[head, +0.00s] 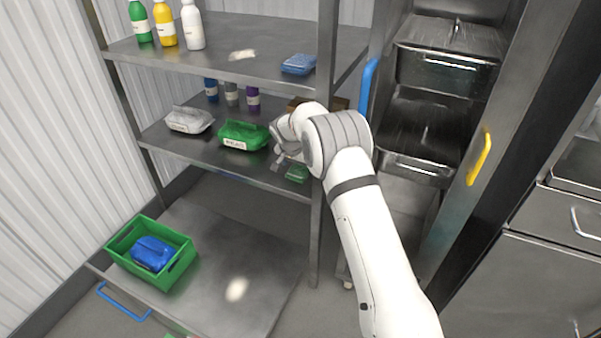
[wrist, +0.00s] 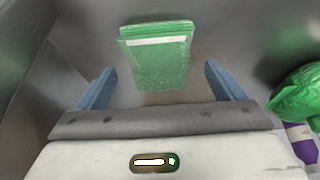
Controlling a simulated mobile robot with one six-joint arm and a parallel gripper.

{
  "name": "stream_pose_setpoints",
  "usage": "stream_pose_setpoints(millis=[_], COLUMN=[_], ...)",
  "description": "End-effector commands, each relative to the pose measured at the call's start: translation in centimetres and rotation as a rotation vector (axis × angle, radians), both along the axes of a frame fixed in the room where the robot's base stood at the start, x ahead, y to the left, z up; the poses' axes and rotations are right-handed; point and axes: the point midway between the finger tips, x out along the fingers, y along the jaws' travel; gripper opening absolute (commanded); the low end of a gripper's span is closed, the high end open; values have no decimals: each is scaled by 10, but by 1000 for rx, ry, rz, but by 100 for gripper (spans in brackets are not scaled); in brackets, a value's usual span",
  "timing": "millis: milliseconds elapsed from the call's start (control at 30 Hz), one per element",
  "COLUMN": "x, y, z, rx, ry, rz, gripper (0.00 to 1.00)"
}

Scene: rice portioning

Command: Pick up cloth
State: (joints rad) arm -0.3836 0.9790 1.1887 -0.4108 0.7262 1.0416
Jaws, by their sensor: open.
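A green folded cloth (wrist: 158,62) with a pale stripe near one edge lies flat on a grey surface in the wrist view. In the head view a small green piece (head: 297,173), apparently the same cloth, shows at the front edge of the middle shelf, beside my gripper. My gripper (wrist: 157,82) is open, with its two blue fingers apart on either side of the cloth's near end. It looks empty, and I cannot tell whether the fingers touch the cloth. In the head view my arm hides part of the gripper. A blue folded item (head: 298,64) lies on the top shelf.
A green labelled bag (head: 243,135) sits close left of my gripper, with a white bag (head: 189,120) beyond. Several bottles, one purple (head: 253,98), stand behind. A shelf post (head: 316,235) is close to my arm. A green crate (head: 185,262) holds a blue bag.

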Motion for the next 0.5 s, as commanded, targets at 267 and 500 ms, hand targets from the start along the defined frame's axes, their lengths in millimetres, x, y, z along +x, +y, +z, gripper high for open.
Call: stream_pose_setpoints(millis=[267,500], x=[6,6], y=[-3,-3], z=[-15,-15], rx=[0,0], ry=[0,0], rz=[0,0], gripper=[89,89])
